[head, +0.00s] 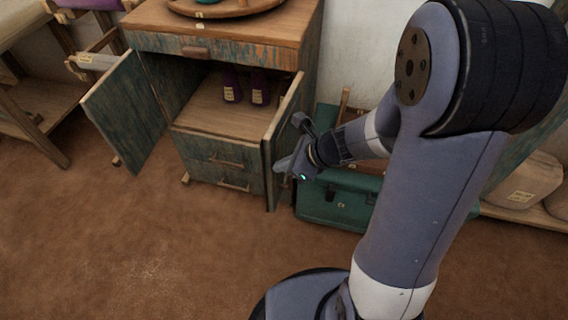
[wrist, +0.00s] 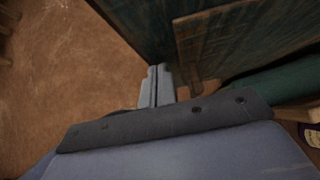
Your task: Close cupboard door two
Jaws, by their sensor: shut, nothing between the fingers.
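The wooden cupboard (head: 215,45) has two teal-painted doors, both standing open. The left door (head: 127,108) is swung out wide to the left. The right door (head: 283,125) sticks out toward the front, seen nearly edge-on. I cannot read which door is number two. My gripper (head: 281,164) is shut and empty, beside the outer, right-hand face of the right door. In the wrist view the closed fingertips (wrist: 156,73) are close to a teal panel (wrist: 143,25); I cannot tell whether they touch it.
Two purple bottles (head: 258,92) stand inside the cupboard, above closed drawers (head: 222,160). A green case (head: 335,208) lies on the floor right of the cupboard, under my forearm. A loom frame (head: 35,120) stands at left. The brown floor in front is clear.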

